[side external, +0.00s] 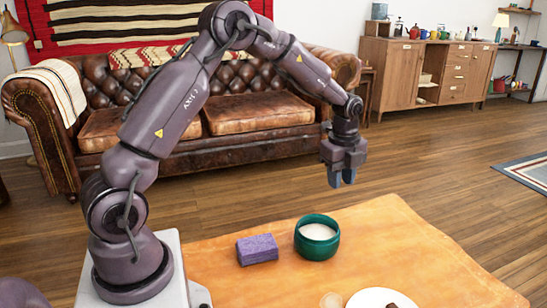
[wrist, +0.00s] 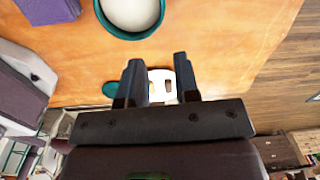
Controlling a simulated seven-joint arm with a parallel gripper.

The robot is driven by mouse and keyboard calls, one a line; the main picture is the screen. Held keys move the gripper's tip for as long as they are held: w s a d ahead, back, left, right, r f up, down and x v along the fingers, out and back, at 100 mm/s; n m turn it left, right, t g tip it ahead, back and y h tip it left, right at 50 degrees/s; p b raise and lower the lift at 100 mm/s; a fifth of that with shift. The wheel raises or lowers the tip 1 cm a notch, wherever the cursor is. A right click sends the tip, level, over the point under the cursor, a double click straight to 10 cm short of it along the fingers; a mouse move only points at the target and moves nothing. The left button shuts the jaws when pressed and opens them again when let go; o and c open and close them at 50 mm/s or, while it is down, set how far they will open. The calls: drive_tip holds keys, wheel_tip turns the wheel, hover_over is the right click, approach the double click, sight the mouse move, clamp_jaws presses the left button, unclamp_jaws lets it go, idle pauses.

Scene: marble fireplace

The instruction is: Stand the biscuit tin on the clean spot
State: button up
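My gripper (side external: 341,178) hangs in the air above the far edge of the table, pointing down. In the wrist view its two fingers (wrist: 156,63) are apart with nothing held between them. A round teal container with a white inside (side external: 317,238) stands upright on the table, below and left of my gripper; it also shows at the top of the wrist view (wrist: 130,14). I cannot tell whether it is the biscuit tin; no other tin is clear. A pale round patch (side external: 331,300) lies at the bottom edge of the side view, possibly the clean spot.
A purple block (side external: 257,249) lies left of the teal container. A white plate (side external: 364,299) with something brown on it is at the front. A flat teal piece (wrist: 112,89) shows beside my finger. The orange tabletop (side external: 430,262) is clear on the right.

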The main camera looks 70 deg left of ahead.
drive_tip(key=s+d+r+n+t, duration=0.1)
drive_tip(key=s+d+r+n, duration=0.3)
drive_tip(key=s+r, duration=0.3)
drive_tip(key=s+d+r+n+t, duration=0.2)
drive_tip(key=s+d+r+n, duration=0.25)
drive_tip(key=r, duration=0.45)
drive_tip(key=s+d+n+t, duration=0.2)
drive_tip(key=s+n, duration=0.6)
drive_tip(key=s, duration=0.5)
drive_tip(key=shift+s+d+r, duration=0.35)
drive_tip(key=shift+d, duration=0.4)
